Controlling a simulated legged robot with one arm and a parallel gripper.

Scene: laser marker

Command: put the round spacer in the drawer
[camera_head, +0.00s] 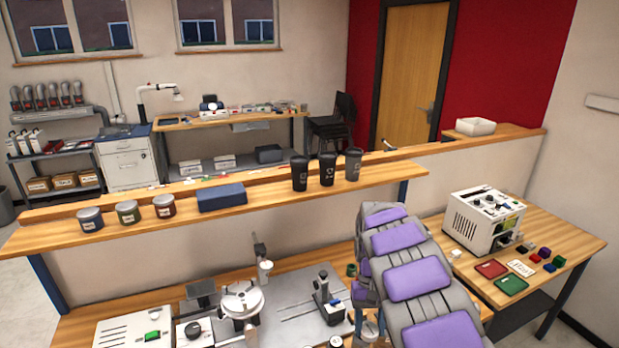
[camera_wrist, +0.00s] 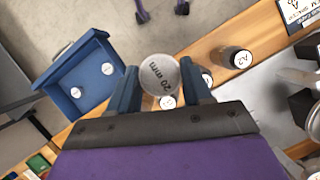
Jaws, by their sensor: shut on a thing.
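In the wrist view, my gripper (camera_wrist: 161,88) is shut on the round spacer (camera_wrist: 160,74), a pale disc-faced piece marked "20 mm". The spacer sits between the two blue fingertips. The blue drawer (camera_wrist: 80,76) stands open to the left of my gripper, seen from above. Two small round pieces with white labels (camera_wrist: 107,68) lie inside it, with bare floor around them. In the head view, my arm with purple pads covers the middle right, and the gripper, spacer and drawer cannot be made out.
Dark round pieces, one marked "A2" (camera_wrist: 235,58), stand on the wooden edge right of my gripper. In the head view, a grey bench plate with fixtures (camera_head: 330,300) lies left of my arm. A white machine (camera_head: 486,222) stands on the right table.

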